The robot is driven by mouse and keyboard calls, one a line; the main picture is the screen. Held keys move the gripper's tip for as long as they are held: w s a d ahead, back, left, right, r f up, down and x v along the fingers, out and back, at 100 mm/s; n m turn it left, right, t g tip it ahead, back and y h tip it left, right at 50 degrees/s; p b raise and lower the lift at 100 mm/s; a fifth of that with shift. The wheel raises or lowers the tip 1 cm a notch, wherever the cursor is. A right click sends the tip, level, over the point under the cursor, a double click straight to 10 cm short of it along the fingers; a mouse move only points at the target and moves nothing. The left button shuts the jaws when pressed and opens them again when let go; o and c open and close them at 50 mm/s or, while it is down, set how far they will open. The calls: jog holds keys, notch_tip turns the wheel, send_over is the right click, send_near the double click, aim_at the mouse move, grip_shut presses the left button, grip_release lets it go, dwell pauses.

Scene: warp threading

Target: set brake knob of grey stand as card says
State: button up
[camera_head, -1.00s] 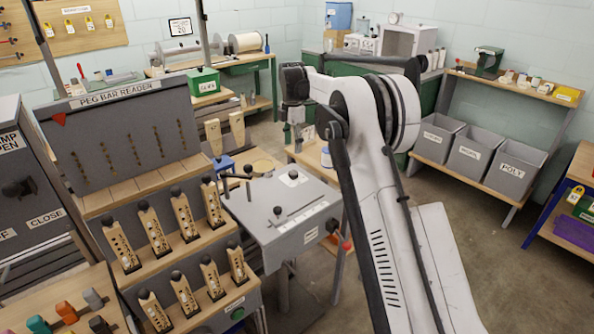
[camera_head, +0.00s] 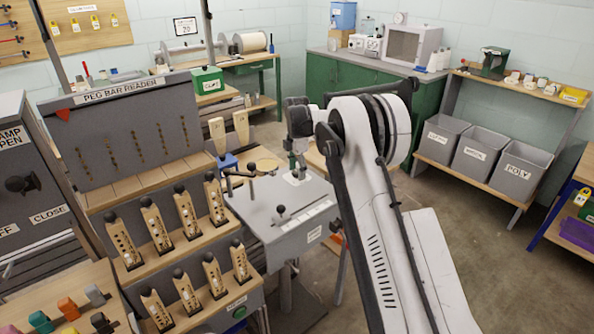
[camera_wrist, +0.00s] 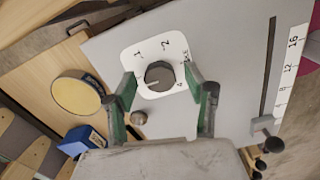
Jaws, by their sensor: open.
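The grey stand (camera_head: 258,212) has a flat top. The brake knob (camera_wrist: 159,76) is a dark round dial on a white numbered plate (camera_wrist: 137,62), where 1, 2 and 4 can be read; another mark at the right is unclear. A light line on the knob points towards the left. My gripper (camera_wrist: 167,90) is open, with its green-lined fingers on either side of the knob in the wrist view; I cannot tell whether they touch it. In the head view my gripper (camera_head: 297,170) is over the plate and hides the knob.
A framed card (camera_head: 185,27) hangs on the back wall; only "20" is legible. A lever (camera_head: 281,211) and a T-handle (camera_head: 239,179) rise from the stand top. A blue block (camera_wrist: 80,140) and a round yellow disc (camera_wrist: 77,95) lie beside it. The peg bar reader (camera_head: 120,130) stands left.

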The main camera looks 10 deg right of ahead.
jog(key=c, duration=1.1)
jog(key=shift+c, duration=0.2)
